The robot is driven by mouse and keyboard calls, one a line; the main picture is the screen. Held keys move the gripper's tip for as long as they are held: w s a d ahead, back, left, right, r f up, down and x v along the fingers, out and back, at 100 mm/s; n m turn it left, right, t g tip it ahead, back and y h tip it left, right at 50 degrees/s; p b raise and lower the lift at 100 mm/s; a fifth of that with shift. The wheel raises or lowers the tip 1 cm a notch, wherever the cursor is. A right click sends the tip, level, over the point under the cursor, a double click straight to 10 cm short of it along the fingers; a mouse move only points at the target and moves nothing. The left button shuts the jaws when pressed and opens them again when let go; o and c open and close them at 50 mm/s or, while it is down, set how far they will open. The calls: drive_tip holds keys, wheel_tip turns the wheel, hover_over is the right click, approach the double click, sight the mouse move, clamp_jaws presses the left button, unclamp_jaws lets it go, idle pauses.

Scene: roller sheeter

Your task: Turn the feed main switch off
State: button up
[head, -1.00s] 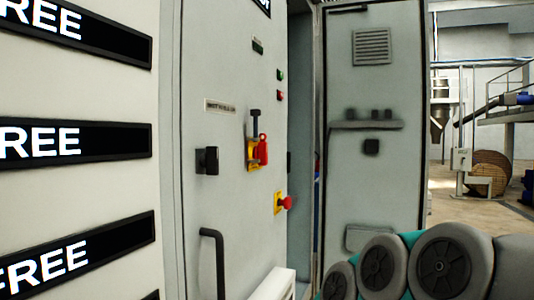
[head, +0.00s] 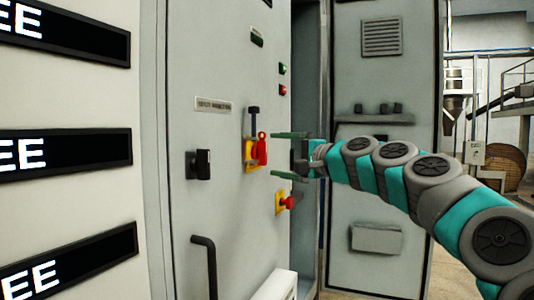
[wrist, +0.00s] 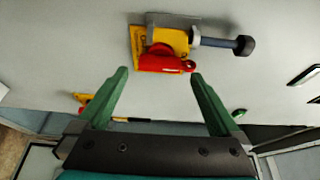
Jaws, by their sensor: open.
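The switch is a yellow plate (head: 250,156) on the grey cabinet door, with a red part (head: 262,150) on it and a grey lever with a black knob (head: 253,110) pointing up. In the wrist view its yellow body (wrist: 172,42), red part (wrist: 160,63) and lever knob (wrist: 243,45) show near the top, the lever pointing right. I cannot read a name on it. My gripper (head: 275,154) is open and empty, facing the switch from the right. In the wrist view its green fingers (wrist: 159,74) stand either side of the red part, seemingly short of it.
A red button on a yellow plate (head: 287,202) sits below right of the switch. A black rotary knob (head: 199,164) and door handle (head: 207,265) are to the left. A grey side panel with a shelf (head: 375,118) stands behind my arm.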

sight(266, 154)
drive_tip(key=shift+x, duration=2.35)
drive_tip(key=shift+f, duration=0.1)
drive_tip(key=c, duration=1.2)
